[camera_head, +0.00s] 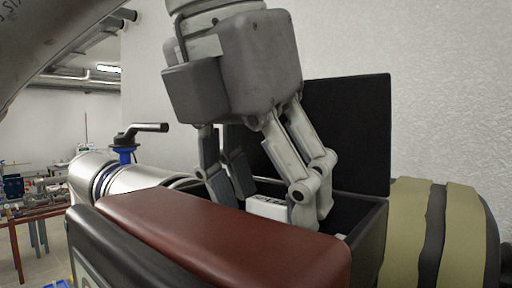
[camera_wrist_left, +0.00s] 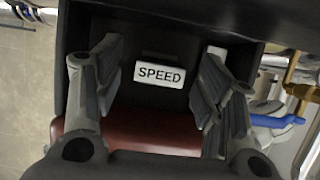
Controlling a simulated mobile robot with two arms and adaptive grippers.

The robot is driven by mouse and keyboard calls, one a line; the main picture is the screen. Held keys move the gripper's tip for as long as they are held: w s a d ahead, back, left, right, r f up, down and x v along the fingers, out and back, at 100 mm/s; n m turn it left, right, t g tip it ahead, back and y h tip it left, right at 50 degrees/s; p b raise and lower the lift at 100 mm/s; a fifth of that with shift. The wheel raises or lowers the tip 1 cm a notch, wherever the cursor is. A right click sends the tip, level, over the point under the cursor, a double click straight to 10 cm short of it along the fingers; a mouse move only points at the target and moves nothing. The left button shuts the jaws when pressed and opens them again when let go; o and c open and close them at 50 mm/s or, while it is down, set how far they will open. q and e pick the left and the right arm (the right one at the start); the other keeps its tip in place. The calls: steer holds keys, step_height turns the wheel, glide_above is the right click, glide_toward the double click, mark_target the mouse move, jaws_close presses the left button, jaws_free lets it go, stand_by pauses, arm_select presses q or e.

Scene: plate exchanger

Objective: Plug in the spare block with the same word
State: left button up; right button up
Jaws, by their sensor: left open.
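My left gripper (camera_head: 255,200) points down into an open black box (camera_head: 370,238) in the head view. Its fingers are apart on either side of a white block (camera_head: 268,207). In the left wrist view the block (camera_wrist_left: 160,74) reads "SPEED" and sits between the open fingers (camera_wrist_left: 155,95), with gaps on both sides. A second white piece (camera_wrist_left: 216,54) is partly hidden behind a finger in the wrist view. My right gripper is not in view. No matching socket or other word can be read.
The box's black lid (camera_head: 350,130) stands open behind the gripper. A dark red padded top (camera_head: 230,240) lies in front. A metal pipe with a blue valve (camera_head: 124,150) is at the left. A khaki banded cylinder (camera_head: 425,235) is at the right.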

arm_select(q)
steer(key=v, duration=1.2)
steer(key=shift+w, duration=0.1)
stand_by(0.4)
